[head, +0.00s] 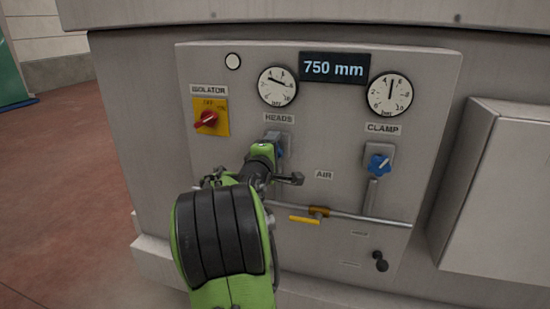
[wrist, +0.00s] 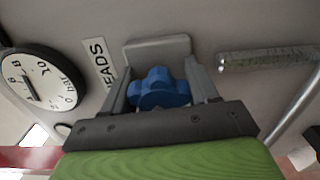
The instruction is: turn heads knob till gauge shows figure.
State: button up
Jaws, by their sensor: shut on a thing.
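The blue heads knob (wrist: 158,90) sits between the two fingers of my gripper (wrist: 160,82) in the wrist view, and the gripper is shut on it. In the head view my gripper (head: 273,145) reaches the panel just below the HEADS label (head: 279,118) and hides most of the knob. The heads gauge (head: 278,87) is a round white dial above the label. The gauge also shows at the left of the wrist view (wrist: 42,82). A dark display (head: 334,68) reads 750 mm.
The clamp gauge (head: 390,94) and blue clamp knob (head: 379,164) are to the right. A red isolator switch (head: 206,119) on a yellow plate is to the left. A pipe with a yellow-handled air valve (head: 306,219) runs below. A grey box (head: 500,190) juts out at right.

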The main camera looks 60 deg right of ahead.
jog(key=m+b, duration=0.1)
jog(key=m, duration=0.1)
jog(key=m+b, duration=0.4)
jog(key=shift+w+f, duration=0.15)
jog(key=shift+f, duration=0.1)
jog(key=m+b, duration=0.2)
jog(key=shift+r+m, duration=0.15)
jog(key=shift+m, duration=0.15)
jog(key=shift+r+m+b, duration=0.1)
jog(key=shift+m+b, duration=0.2)
jog(key=shift+m, duration=0.1)
jog(key=shift+r, duration=0.15)
jog(key=o, duration=1)
jog(key=shift+o, duration=0.2)
jog(key=s+a+b, duration=0.1)
jog(key=s+a, duration=0.1)
jog(key=a, duration=1.3)
jog(key=shift+s+a, duration=0.3)
